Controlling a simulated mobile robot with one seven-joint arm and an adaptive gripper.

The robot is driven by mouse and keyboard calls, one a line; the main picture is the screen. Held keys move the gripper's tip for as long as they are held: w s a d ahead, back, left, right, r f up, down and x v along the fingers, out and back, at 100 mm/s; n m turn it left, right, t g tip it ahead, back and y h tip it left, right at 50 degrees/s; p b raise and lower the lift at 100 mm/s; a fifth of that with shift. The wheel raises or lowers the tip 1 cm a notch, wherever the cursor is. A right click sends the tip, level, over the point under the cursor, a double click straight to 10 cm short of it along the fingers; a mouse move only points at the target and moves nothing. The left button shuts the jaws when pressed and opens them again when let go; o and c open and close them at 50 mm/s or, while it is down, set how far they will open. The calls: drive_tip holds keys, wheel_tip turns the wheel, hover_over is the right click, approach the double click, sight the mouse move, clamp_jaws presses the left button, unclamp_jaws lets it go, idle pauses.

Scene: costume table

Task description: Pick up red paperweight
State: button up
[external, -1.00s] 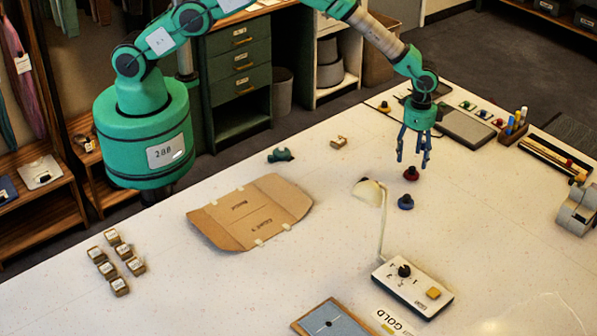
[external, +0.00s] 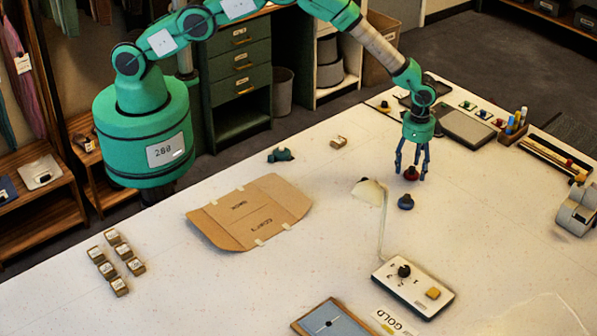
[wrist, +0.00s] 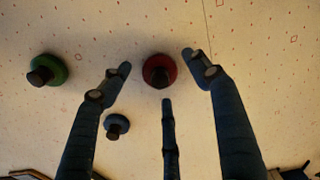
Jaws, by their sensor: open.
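The red paperweight (external: 411,173) is a small round red piece with a dark knob, standing upright on the white table. In the wrist view the red paperweight (wrist: 159,71) lies between and just beyond the fingertips. My gripper (external: 411,172) points down over it with its blue fingers spread. In the wrist view my gripper (wrist: 160,75) is open and empty, with fingers to the left, right and below the paperweight. Whether any finger touches it, I cannot tell.
A blue paperweight (external: 405,202) stands close in front, also in the wrist view (wrist: 117,126). A green one (wrist: 48,70) shows at left in the wrist view. A lamp (external: 370,192) rises nearby from a control box (external: 412,287). A cardboard folder (external: 250,212) lies left.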

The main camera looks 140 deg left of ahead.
drive_tip(key=shift+f, duration=0.5)
drive_tip(key=c, duration=1.5)
